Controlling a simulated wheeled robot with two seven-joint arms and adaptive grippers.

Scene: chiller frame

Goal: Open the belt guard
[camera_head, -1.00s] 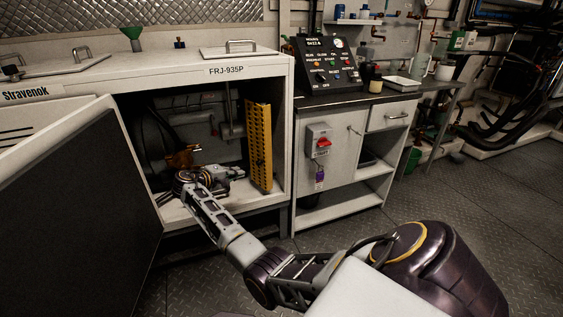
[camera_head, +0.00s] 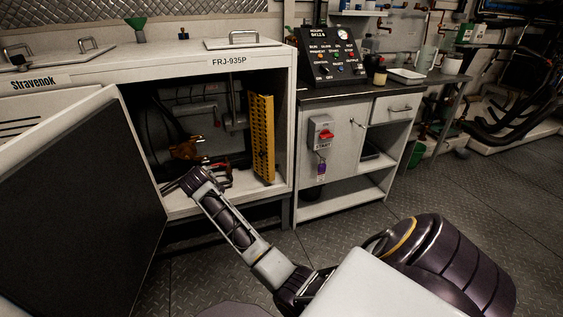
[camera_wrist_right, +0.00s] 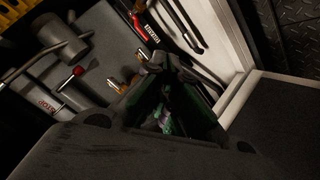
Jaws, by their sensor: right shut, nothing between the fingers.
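The belt guard (camera_head: 262,138) is a yellow perforated panel. It stands upright at the right side of the open cabinet bay, turned so that the bay behind is exposed. A yellow perforated piece at the upper left corner of the right wrist view (camera_wrist_right: 18,10) looks like part of it. My right gripper (camera_head: 172,187) is at the bay's lower left, to the left of the guard and apart from it. In the wrist view its fingers (camera_wrist_right: 168,62) are together, with nothing between them. My left gripper is in neither view.
The dark cabinet door (camera_head: 85,210) stands open at left, close to my right gripper. Inside the bay are an orange-brown part (camera_head: 187,149) and a grey bracket (camera_head: 235,120). A red-knobbed rod (camera_wrist_right: 77,71) shows in the wrist view. A side bench (camera_head: 335,185) stands right of the cabinet.

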